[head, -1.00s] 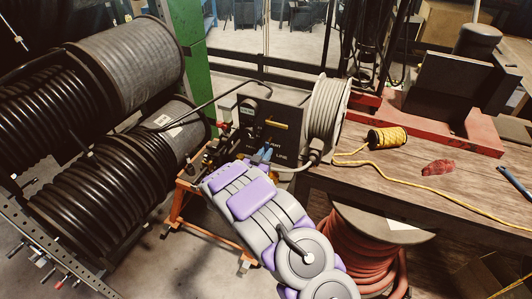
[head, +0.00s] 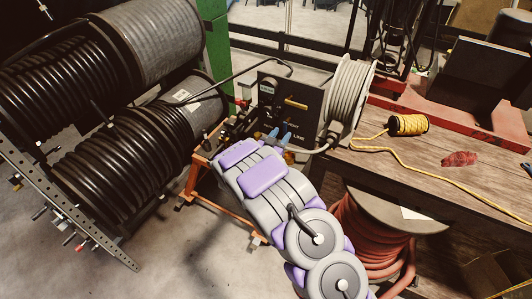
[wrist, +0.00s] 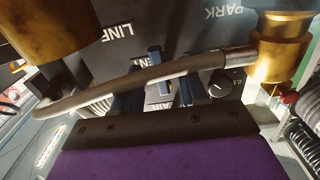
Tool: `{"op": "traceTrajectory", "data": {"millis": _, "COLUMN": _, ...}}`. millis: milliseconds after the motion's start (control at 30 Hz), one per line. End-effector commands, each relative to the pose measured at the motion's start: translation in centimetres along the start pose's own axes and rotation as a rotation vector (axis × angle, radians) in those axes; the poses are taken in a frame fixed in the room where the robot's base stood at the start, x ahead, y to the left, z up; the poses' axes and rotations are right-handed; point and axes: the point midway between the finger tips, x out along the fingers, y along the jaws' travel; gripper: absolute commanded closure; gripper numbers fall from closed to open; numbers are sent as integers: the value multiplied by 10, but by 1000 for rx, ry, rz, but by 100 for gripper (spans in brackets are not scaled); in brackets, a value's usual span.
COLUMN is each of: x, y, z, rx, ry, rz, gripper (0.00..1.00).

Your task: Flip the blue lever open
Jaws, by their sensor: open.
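The blue lever (wrist: 155,64) shows near the middle of the wrist view, in front of a dark panel marked PARK, VENT and LINE. The dark panel (wrist: 202,35) also shows in the head view (head: 293,98), beyond my arm, with a yellow handle on it. My gripper (wrist: 158,92) is open, with dark blue fingers to either side of the lever's lower part. I cannot tell whether they touch it. In the head view its blue fingertips (head: 279,137) are close to the panel's lower edge, and I cannot make out the lever there.
A grey hose (wrist: 140,78) crosses in front of the fingers to a brass fitting (wrist: 280,48). A grey cable reel (head: 347,92) stands right of the panel. Large black hose reels (head: 120,150) fill the left. A wooden bench (head: 440,165) is at right.

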Motion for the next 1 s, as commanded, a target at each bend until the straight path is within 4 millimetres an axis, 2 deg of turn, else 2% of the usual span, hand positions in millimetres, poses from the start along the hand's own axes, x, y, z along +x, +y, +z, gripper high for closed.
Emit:
{"op": "traceTrajectory", "data": {"millis": 300, "x": -60, "y": -3, "z": 0, "rx": -3, "ry": -3, "rz": -5, "gripper": 57}}
{"op": "traceTrajectory", "data": {"millis": 700, "x": -127, "y": -3, "z": 1, "rx": -2, "ry": -3, "rz": -4, "gripper": 57}}
{"op": "traceTrajectory", "data": {"millis": 1000, "x": -153, "y": -2, "z": 1, "rx": 0, "ry": -2, "rz": -2, "gripper": 57}}
